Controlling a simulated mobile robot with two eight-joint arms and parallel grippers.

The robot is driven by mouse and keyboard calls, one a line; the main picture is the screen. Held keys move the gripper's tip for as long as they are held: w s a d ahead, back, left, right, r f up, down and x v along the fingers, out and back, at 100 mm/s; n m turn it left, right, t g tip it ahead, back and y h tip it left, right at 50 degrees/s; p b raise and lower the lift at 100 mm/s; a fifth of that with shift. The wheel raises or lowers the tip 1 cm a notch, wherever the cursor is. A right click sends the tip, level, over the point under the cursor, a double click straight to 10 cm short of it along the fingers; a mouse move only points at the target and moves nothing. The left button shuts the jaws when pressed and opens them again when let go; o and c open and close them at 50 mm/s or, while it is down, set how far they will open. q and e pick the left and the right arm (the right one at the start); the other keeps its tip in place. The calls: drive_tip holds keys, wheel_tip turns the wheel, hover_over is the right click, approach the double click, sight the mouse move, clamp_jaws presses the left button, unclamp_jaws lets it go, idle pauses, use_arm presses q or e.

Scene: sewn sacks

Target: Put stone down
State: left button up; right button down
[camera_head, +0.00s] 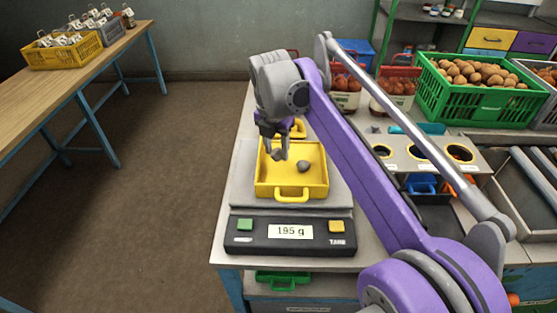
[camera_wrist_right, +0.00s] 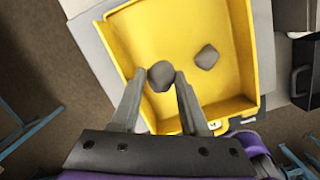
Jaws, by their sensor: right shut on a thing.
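My right gripper (camera_head: 275,146) points down over the yellow tray (camera_head: 290,195) and is shut on a grey stone (camera_head: 278,155). In the right wrist view, the held stone (camera_wrist_right: 160,76) sits between the two fingertips (camera_wrist_right: 160,80), with the tray floor behind it. I cannot tell whether it touches the floor. A second grey stone (camera_head: 303,166) lies loose in the tray, to the right of the held one; it also shows in the right wrist view (camera_wrist_right: 207,57). The tray stands on a scale (camera_head: 290,236) reading 195 g. My left gripper is not in view.
A panel with round holes (camera_head: 422,158) stands right of the scale. Behind it is a green crate of potatoes (camera_head: 480,105). A wooden table (camera_head: 70,85) at the left holds a yellow crate (camera_head: 62,54) of small tagged sacks. Floor between is clear.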

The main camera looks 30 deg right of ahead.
sight(276, 152)
drive_tip(key=shift+f, duration=1.65)
drive_tip(key=shift+f, duration=0.1)
drive_tip(key=c, duration=0.7)
unclamp_jaws()
drive_tip(key=r, duration=0.4)
drive_tip(key=a+r+p, duration=0.1)
drive_tip(key=r, duration=0.3)
drive_tip(key=s+r, duration=0.1)
drive_tip(key=r, duration=0.3)
drive_tip(key=shift+s+a, duration=0.1)
drive_tip(key=shift+a, duration=0.05)
